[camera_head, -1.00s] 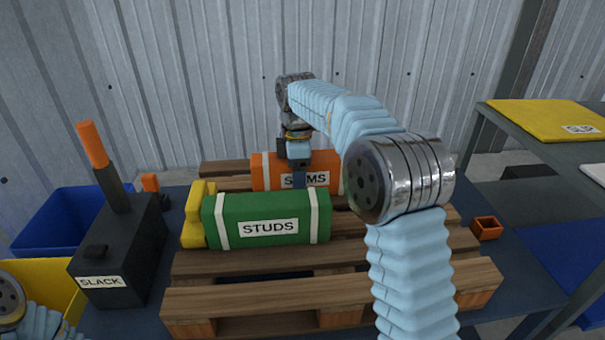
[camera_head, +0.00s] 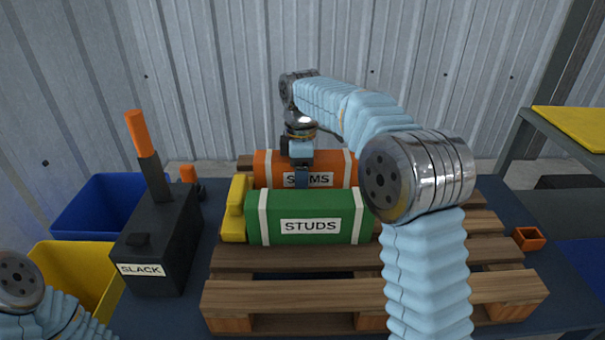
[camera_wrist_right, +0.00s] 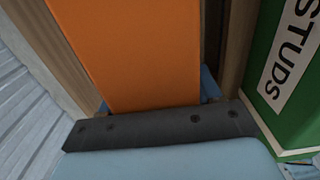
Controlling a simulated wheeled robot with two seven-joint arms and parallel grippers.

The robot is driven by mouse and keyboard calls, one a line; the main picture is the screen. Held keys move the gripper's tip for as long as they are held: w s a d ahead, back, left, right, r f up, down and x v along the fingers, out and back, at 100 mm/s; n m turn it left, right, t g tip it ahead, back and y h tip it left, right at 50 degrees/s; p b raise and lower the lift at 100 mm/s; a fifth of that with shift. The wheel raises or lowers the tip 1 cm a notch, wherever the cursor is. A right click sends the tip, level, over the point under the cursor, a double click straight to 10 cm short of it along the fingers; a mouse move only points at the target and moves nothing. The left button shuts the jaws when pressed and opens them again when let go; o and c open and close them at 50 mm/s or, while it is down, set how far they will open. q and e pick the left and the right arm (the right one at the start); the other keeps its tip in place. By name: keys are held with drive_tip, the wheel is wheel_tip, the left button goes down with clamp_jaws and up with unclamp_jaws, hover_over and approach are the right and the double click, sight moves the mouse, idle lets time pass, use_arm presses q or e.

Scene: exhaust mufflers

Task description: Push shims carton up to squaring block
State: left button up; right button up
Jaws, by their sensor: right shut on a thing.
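The orange shims carton (camera_head: 335,166) lies on the pallet behind the green studs carton (camera_head: 318,216). The yellow squaring block (camera_head: 233,222) stands at the left ends of the cartons. The shims carton's left end is very close to the block's far part; I cannot tell whether they touch. My right gripper (camera_head: 302,181) is over the shims carton and hides part of its label. In the right wrist view, the carton (camera_wrist_right: 135,50) sits between the blue fingertips, and the gripper is shut on it. My left gripper is out of view.
The wooden pallet (camera_head: 300,257) has bare slats in front. A black box marked SLACK (camera_head: 158,245) with an orange-tipped handle stands left of it, near a blue bin (camera_head: 92,212) and a yellow bin (camera_head: 75,262). A small orange tray (camera_head: 529,238) lies to the right.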

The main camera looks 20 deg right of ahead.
drive_tip(key=o, duration=1.3)
drive_tip(key=shift+o, duration=0.2)
wheel_tip(320, 180, up, 13)
drive_tip(key=shift+f, duration=0.2)
drive_tip(key=shift+r, duration=0.6)
drive_tip(key=shift+s, duration=0.1)
